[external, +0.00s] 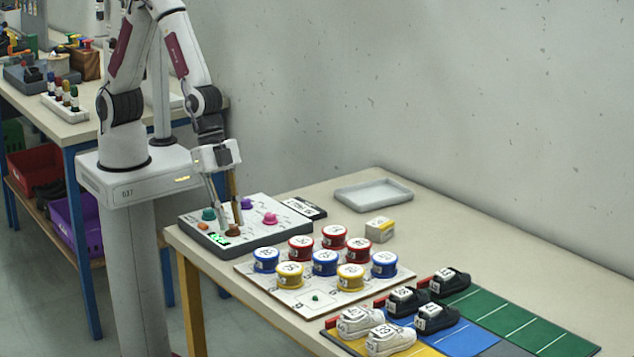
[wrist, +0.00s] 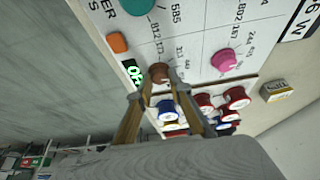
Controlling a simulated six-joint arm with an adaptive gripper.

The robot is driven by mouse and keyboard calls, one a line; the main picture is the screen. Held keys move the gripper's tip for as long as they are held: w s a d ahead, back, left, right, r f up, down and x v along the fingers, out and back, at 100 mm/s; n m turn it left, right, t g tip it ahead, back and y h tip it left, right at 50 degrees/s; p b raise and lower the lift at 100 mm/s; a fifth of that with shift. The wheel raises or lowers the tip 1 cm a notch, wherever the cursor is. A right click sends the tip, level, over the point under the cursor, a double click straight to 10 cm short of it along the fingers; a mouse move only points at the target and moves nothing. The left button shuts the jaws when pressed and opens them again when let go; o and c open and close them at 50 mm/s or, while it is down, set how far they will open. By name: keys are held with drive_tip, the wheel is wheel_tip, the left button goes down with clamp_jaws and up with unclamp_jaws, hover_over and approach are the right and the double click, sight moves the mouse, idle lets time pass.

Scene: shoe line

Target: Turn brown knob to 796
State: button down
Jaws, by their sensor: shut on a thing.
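The brown knob (wrist: 159,73) sits on the white control panel (wrist: 203,57), beside a small green-lit display (wrist: 133,73). My gripper (wrist: 160,84) is shut on the brown knob, with a fingertip on each side of it. In the external view my gripper (external: 228,226) points down at the panel's front part, and the brown knob (external: 234,231) shows between the fingertips. The display (external: 219,240) glows green there, but I cannot read its digits surely. Printed numbers surround the knobs; the setting of the brown knob is not clear.
A teal knob (external: 208,214), purple knob (external: 246,203), pink knob (external: 270,218) and orange button (external: 203,226) stand close by on the panel. Several lidded tins sit on a white board (external: 322,302) to the right. A grey tray (external: 374,204) is at the back.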

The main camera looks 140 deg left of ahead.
drive_tip(key=shift+a+m+g+h, duration=0.15)
drive_tip(key=shift+m+h, duration=0.25)
drive_tip(key=shift+m, duration=0.65)
drive_tip(key=shift+a+m+g+h, duration=0.15)
drive_tip(key=shift+m+h, duration=0.25)
drive_tip(key=shift+m, duration=0.65)
drive_tip(key=shift+m+h, duration=0.4)
drive_tip(key=shift+m, duration=0.8)
drive_tip(key=m+g, duration=0.1)
drive_tip(key=m, duration=0.2)
drive_tip(key=m+g+h, duration=0.1)
drive_tip(key=m, duration=0.2)
drive_tip(key=shift+w+a+h, duration=0.15)
drive_tip(key=shift+w+h, duration=0.05)
drive_tip(key=shift+h, duration=0.1)
drive_tip(key=c, duration=1.8)
unclamp_jaws()
drive_tip(key=shift+c, duration=0.2)
drive_tip(key=shift+r, duration=0.1)
drive_tip(key=v, duration=0.7)
